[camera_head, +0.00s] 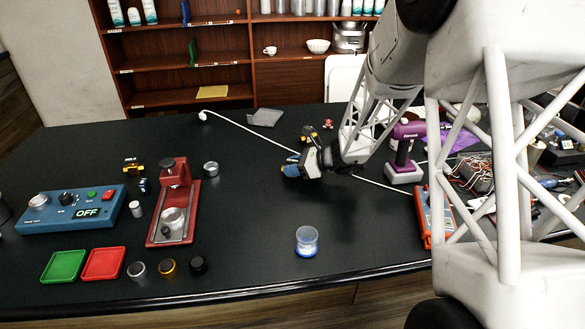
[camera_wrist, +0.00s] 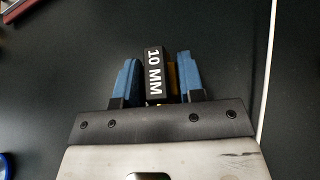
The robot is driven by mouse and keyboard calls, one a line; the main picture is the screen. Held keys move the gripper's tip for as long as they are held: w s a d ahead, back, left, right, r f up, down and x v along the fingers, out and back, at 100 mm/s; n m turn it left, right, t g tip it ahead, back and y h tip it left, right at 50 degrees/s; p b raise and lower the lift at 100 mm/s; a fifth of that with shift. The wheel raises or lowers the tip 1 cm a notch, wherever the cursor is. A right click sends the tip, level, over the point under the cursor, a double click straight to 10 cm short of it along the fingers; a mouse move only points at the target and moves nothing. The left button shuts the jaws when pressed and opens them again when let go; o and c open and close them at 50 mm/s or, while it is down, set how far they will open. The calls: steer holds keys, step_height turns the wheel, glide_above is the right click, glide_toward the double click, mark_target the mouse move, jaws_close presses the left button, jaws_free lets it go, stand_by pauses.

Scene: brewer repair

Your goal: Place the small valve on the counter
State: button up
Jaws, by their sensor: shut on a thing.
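The small valve (camera_wrist: 154,75) is a narrow black block with a white "10 MM" label and a brass-coloured part along its right side. My gripper (camera_wrist: 158,70) has its blue fingers shut on it, one on each side, in the wrist view. In the head view my gripper (camera_head: 291,167) is low over the middle of the dark counter (camera_head: 255,215). The valve is mostly hidden there by the fingers. I cannot tell whether the valve touches the counter.
A white cord (camera_head: 248,130) runs across the counter behind my gripper. A yellow-and-black part (camera_head: 310,134) lies behind it. A red press stand (camera_head: 174,205) and blue control box (camera_head: 70,210) are left, a purple tool (camera_head: 403,145) right.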

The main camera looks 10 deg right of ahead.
steer(key=shift+f, duration=0.2)
steer(key=shift+f, duration=0.2)
steer(key=o, duration=1)
steer(key=shift+r, duration=0.1)
steer(key=shift+r, duration=0.1)
steer(key=shift+v, duration=3.8)
steer(key=shift+a+r, duration=0.1)
